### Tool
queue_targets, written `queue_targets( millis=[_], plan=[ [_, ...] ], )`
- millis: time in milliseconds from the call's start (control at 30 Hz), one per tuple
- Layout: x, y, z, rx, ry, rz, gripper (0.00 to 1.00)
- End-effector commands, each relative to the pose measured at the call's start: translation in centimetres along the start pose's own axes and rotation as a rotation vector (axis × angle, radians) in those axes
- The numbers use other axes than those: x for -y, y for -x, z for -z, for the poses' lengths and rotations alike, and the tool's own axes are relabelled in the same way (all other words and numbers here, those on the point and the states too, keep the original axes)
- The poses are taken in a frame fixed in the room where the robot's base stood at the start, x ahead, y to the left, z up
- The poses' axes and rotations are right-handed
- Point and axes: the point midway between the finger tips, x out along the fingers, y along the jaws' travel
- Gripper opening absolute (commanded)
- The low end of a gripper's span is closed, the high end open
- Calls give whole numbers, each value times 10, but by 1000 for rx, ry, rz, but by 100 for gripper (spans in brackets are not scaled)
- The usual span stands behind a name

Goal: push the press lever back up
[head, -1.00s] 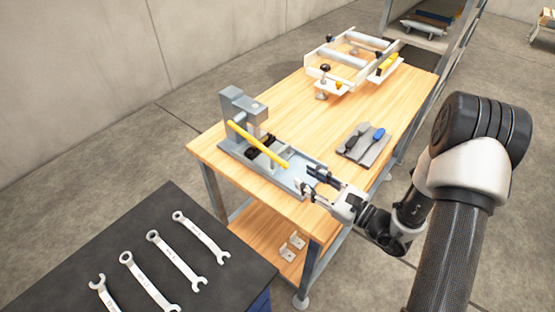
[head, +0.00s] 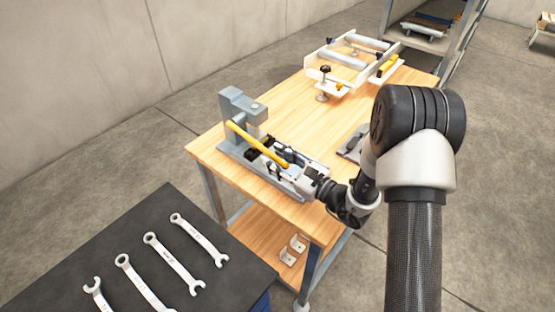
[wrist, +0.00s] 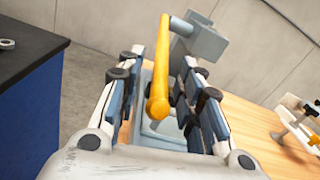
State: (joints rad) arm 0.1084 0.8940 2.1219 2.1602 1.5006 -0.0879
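The grey press (head: 238,106) stands on the left end of the wooden workbench. Its yellow lever (head: 256,144) slopes down toward the front right in the head view. In the wrist view the lever (wrist: 160,75) runs from the press body (wrist: 200,42) toward me, and its rounded end lies between my two fingers. My gripper (head: 284,163) is at the lever's lower end. In the wrist view my gripper (wrist: 158,90) is open, with a finger on each side of the lever and visible gaps. I cannot tell how its height compares with the lever's end.
The workbench (head: 290,110) carries a white roller frame (head: 350,60) at the back and a grey tool tray (head: 350,146), partly hidden by my arm. A dark table (head: 150,240) with several wrenches (head: 172,262) stands at the front left. The middle of the bench is clear.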

Motion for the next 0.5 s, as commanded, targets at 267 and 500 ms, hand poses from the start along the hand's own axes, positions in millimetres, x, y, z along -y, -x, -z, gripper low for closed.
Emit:
queue_targets(
  millis=[267,500],
  plan=[
    [0,0,0,0,0,0,14],
    [0,0,0,0,0,0,0]
  ],
)
